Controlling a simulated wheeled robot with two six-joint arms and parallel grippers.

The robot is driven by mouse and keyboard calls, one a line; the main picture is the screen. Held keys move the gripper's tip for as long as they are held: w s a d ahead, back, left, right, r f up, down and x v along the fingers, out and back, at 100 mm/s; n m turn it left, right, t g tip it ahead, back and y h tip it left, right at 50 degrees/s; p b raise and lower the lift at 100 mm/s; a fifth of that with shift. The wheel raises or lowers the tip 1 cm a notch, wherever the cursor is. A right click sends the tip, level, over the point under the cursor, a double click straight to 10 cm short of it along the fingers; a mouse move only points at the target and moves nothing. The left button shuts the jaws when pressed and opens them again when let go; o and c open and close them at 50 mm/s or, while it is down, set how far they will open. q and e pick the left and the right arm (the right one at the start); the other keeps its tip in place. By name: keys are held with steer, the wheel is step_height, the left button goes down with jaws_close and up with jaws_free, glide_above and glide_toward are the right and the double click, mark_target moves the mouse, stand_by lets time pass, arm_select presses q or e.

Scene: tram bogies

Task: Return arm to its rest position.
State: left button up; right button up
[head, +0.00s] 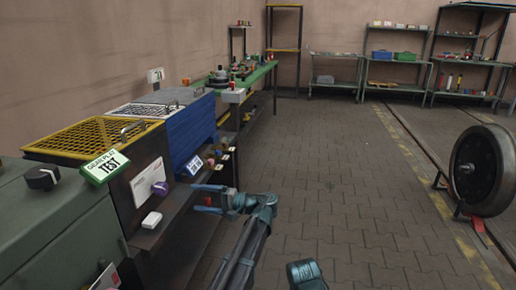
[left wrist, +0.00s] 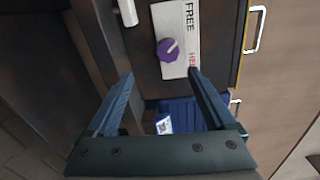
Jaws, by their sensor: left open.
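My left gripper (head: 197,198) is in the lower middle of the head view, at the end of my dark arm with teal joints. It points left toward the front of the dark cabinet (head: 143,190), and its two fingers are apart and empty. In the left wrist view the open fingers (left wrist: 160,76) stand either side of a white plate (left wrist: 177,45) with a purple knob (left wrist: 168,50). I cannot tell how wide the gap to the cabinet is.
Along the left are a yellow grating (head: 95,137), a green-edged TEST sign (head: 107,166), a blue bin (head: 190,130) and a ledge with small parts. A wheel (head: 482,170) stands at right by floor rails. The paved floor (head: 340,170) between is clear.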

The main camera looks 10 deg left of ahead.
arm_select(q)
steer(key=s+d+f+m+h, duration=0.1)
steer(key=s+d+f+h, duration=0.7)
steer(key=s+f, duration=0.45)
steer(key=s+d+f+m+g+h, duration=0.1)
steer(key=s+d+f+h, duration=0.3)
steer(key=s+d, duration=0.3)
steer(key=s+d+f+g+h, duration=0.1)
steer(key=s+d+f+h, duration=0.3)
steer(key=s+d, duration=0.35)
step_height(320, 180, up, 37)
steer(key=w+p, duration=0.1)
steer(key=p, duration=3.6)
steer(key=shift+w+d+p, duration=0.15)
steer(key=shift+p, duration=0.15)
